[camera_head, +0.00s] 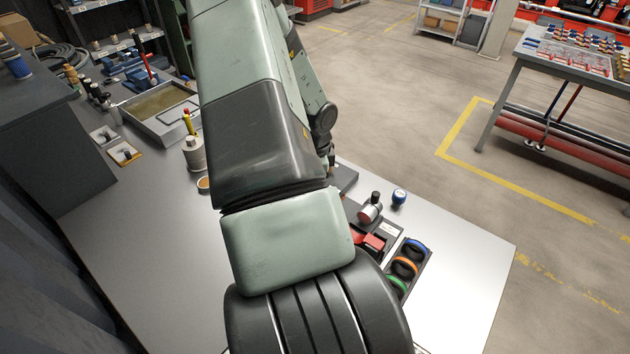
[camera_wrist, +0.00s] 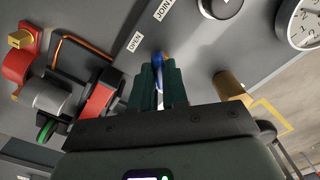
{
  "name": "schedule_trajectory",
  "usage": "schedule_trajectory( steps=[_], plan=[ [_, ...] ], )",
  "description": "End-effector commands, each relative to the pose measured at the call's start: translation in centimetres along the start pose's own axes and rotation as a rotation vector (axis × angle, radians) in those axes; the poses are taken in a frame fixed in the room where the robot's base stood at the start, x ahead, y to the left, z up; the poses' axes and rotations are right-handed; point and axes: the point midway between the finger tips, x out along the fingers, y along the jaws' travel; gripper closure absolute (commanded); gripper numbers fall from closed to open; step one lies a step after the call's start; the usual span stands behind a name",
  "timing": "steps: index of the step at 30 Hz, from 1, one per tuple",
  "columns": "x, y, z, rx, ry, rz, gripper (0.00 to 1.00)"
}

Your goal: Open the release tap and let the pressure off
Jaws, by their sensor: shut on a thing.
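In the wrist view, the green fingers of my gripper (camera_wrist: 157,84) are closed around a narrow blue handle (camera_wrist: 158,61), which appears to be the release tap's lever. The handle stands out from a grey panel (camera_wrist: 185,55). A white "OPEN" label (camera_wrist: 135,42) is on the panel just left of the handle. The tap's body and the lower part of the handle are hidden by the fingers. In the head view, my own arm hides the gripper and the tap.
A round white dial (camera_wrist: 301,22) is at the wrist view's upper right. A brass cylinder (camera_wrist: 229,85) stands right of my fingers. Red and dark fittings (camera_wrist: 101,100) crowd the left. In the head view, the bench (camera_head: 465,250) is clear at the right.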

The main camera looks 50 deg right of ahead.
Motion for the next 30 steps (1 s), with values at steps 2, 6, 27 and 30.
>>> schedule_trajectory(
  steps=[2, 6, 27, 30],
  plan=[
    [-0.03, -0.04, -0.13, -0.072, 0.000, -0.002, 1.00],
    [-0.02, -0.03, -0.15, -0.205, 0.001, -0.002, 1.00],
    [0.00, -0.05, -0.17, -0.703, 0.003, -0.001, 1.00],
    [0.00, -0.05, -0.14, -0.732, 0.003, -0.001, 1.00]
  ],
)
